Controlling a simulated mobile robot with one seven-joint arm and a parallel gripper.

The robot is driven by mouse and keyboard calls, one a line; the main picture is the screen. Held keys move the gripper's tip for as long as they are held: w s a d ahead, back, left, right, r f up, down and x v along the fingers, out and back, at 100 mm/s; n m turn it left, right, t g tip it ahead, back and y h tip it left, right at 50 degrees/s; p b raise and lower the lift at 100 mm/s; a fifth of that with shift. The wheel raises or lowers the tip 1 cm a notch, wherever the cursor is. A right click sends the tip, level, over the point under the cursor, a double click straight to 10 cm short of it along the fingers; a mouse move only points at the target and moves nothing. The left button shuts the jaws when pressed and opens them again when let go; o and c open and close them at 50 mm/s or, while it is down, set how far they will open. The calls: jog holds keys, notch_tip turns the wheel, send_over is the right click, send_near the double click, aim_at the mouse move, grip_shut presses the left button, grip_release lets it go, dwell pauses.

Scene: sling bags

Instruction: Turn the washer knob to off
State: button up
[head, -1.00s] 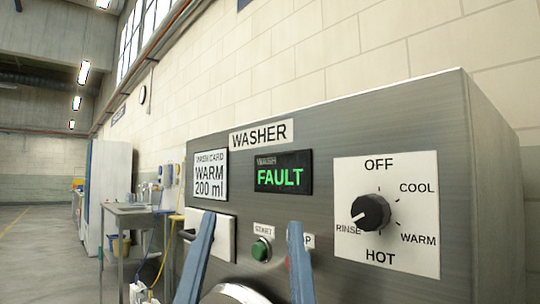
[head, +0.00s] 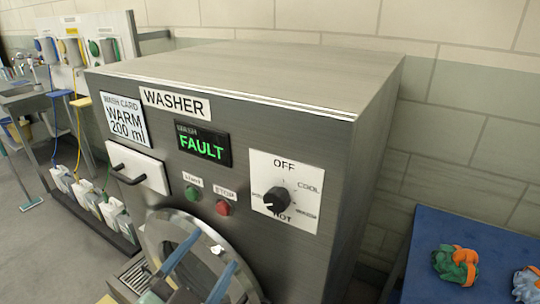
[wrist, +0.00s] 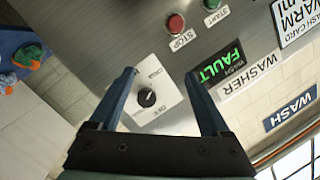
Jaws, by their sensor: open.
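The washer knob (head: 276,200) is a round black dial on a white plate (head: 306,222) marked OFF at the top, COOL at upper right and HOT at the bottom. Its pointer seems to face lower left, towards RINSE. My gripper (head: 212,251) is open and empty, with two blue fingers in front of the washer door, left of and below the knob in the head view. In the wrist view, the knob (wrist: 147,97) appears upside down between the open fingers of my gripper (wrist: 161,74); I see no contact.
The green START button (head: 192,193) and red STOP button (head: 223,208) are left of the knob. The display (head: 202,144) reads FAULT. A drawer handle (head: 128,175) juts out farther left. A blue table (head: 470,225) with coloured cloth bundles stands at right.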

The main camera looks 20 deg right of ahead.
aim_at(273, 204)
jog(key=s+d+r+m+g+h+p, duration=0.15)
jog(key=s+r+m+h+p, duration=0.3)
jog(key=p, duration=0.45)
jog(key=shift+n+g+y, duration=0.25)
jog(key=shift+n+y, duration=0.1)
jog(key=shift+y, duration=0.1)
jog(key=p+x, duration=0.1)
jog(key=x, duration=0.2)
jog(key=p+x, duration=0.2)
jog(key=x, duration=0.2)
jog(key=p+x, duration=0.2)
jog(key=x, duration=0.1)
jog(key=shift+d+r, duration=0.4)
jog(key=shift+w+d+f, duration=0.15)
jog(key=shift+w+d, duration=0.3)
jog(key=shift+d, duration=0.05)
grip_shut()
